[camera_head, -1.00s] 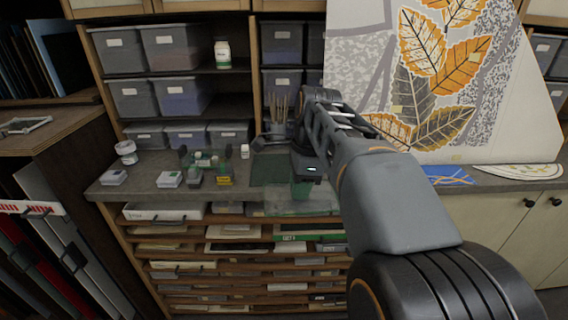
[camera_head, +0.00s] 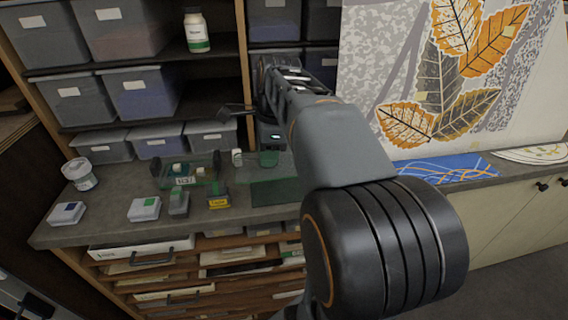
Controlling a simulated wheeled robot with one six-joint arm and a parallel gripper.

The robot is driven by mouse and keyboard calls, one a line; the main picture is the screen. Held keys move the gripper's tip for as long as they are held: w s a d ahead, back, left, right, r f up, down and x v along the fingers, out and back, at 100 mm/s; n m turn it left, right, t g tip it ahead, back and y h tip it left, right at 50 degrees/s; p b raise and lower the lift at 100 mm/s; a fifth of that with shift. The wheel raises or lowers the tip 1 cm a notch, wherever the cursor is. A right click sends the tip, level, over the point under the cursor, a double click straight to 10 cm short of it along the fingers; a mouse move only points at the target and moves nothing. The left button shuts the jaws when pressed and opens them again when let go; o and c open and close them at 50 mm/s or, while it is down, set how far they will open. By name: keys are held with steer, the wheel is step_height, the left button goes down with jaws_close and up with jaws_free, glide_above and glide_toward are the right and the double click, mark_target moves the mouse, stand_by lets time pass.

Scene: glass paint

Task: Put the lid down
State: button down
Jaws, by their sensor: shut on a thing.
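My gripper (camera_head: 268,157) is over the back of the counter, pointing down, left of my forearm. Its fingers are small and partly hidden by its own body. A pale, see-through greenish pane (camera_head: 284,167), which looks like the lid, shows just under and beside the gripper, low over the counter or touching it; I cannot tell which. My gripper is shut on it. A see-through green box (camera_head: 163,178) with small jars in it stands to the left, apart from the gripper.
A dark green mat (camera_head: 275,192) lies on the counter by its front edge. A small white-capped bottle (camera_head: 237,157) stands just left of the gripper. A yellow-labelled block (camera_head: 219,202), small boxes (camera_head: 144,209) and a white tub (camera_head: 80,174) stand left. A leaf-painted panel (camera_head: 400,65) leans at right.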

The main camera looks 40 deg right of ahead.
steer(key=w+d+f, duration=0.1)
steer(key=d+f, duration=0.1)
steer(key=d, duration=0.1)
steer(key=w+d+f, duration=0.2)
steer(key=d+f, duration=0.1)
steer(key=w+d+f+p, duration=0.1)
steer(key=w+d+f, duration=0.1)
steer(key=d, duration=0.1)
steer(key=shift+d+f, duration=0.6)
steer(key=shift+f, duration=0.25)
step_height(320, 180, down, 2)
steer(key=shift+w+d+f, duration=0.15)
steer(key=shift+f, duration=0.45)
steer(key=shift+f, duration=0.1)
steer(key=shift+f, duration=0.15)
steer(key=c, duration=1)
jaws_free()
